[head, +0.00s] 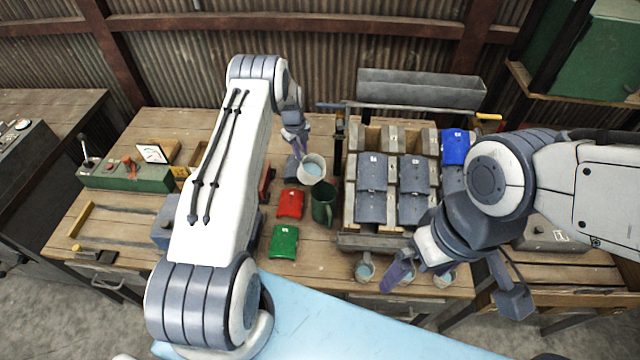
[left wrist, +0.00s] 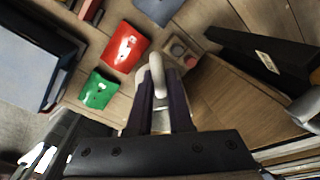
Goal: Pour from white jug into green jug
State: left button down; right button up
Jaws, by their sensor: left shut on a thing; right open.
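The white jug (head: 312,169) shows pale blue liquid inside and looks about upright in the head view. My left gripper (head: 297,165) is shut on its handle, which shows as a white bar between the fingers in the left wrist view (left wrist: 157,75). The green jug (head: 323,206) stands on the table just in front of the white jug, close to it in the picture. I cannot tell the height of the white jug over the table. My right gripper (head: 456,284) is open and empty, over the table's front right.
A red pouch (head: 290,204) and a green pouch (head: 284,242) lie left of the green jug. A rack (head: 348,215) with several grey pouches and a blue pouch (head: 455,147) stands to the right. Small cups (head: 365,270) stand near the front edge.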

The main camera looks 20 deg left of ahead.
pick_arm(q)
jog(key=shift+r+y+p, duration=0.3)
jog(key=shift+r+p, duration=0.1)
dwell(0.3)
jog(key=shift+s+d+r+t+y+p, duration=0.1)
jog(key=shift+d+r+t+y+p, duration=0.1)
jog(key=shift+r+t+y+p, duration=0.25)
jog(key=shift+f, duration=0.1)
jog(key=shift+y+b, duration=0.25)
jog(key=shift+b, duration=0.15)
jog(key=shift+s+d+b, duration=0.1)
jog(key=shift+d+b, duration=0.05)
jog(key=shift+b, duration=0.25)
jog(key=shift+t+y, duration=0.35)
jog(key=shift+y, duration=0.05)
